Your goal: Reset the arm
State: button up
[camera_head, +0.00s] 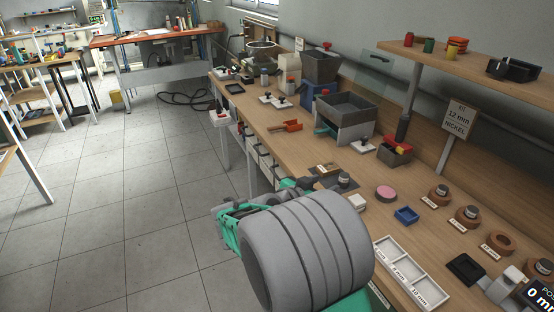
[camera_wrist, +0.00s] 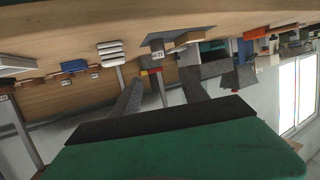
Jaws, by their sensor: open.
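My arm, with a large ribbed grey section and green parts, shows at the bottom middle of the head view, in front of the long workbench (camera_head: 330,180). Its far end is close to the bench's front edge and mostly hidden behind the grey section. In the wrist view my gripper (camera_wrist: 165,88) shows two dark fingers spread apart with nothing between them. The wrist picture looks upside down, with the bench surface (camera_wrist: 85,95) at the top. A green part of my own arm fills its bottom.
A shelf (camera_head: 470,65) and a "12 mm nickel" sign (camera_head: 459,117) stand at right. The floor (camera_head: 130,200) at left is clear.

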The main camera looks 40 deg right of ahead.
jog(key=w+a+n+t+y+p, duration=0.1)
jog(key=w+a+n+y, duration=0.15)
jog(key=a, duration=0.25)
jog(key=w+a+n+t+y+p, duration=0.1)
jog(key=a+n+y+p, duration=0.15)
jog(key=a, duration=0.35)
jog(key=s+a+n+y, duration=0.2)
jog(key=a+n+y, duration=0.1)
jog(key=a, duration=0.4)
jog(key=s+a+r+n+y+p, duration=0.1)
jog(key=s+a+n+y, duration=0.1)
jog(key=a, duration=0.6)
jog(key=s+a+n+g+y+p, duration=0.1)
jog(key=a+n+y, duration=0.3)
jog(key=a, duration=0.4)
jog(key=shift+s+a+r+n, duration=0.3)
jog(key=shift+s+n, duration=0.3)
jog(key=shift+s, duration=0.2)
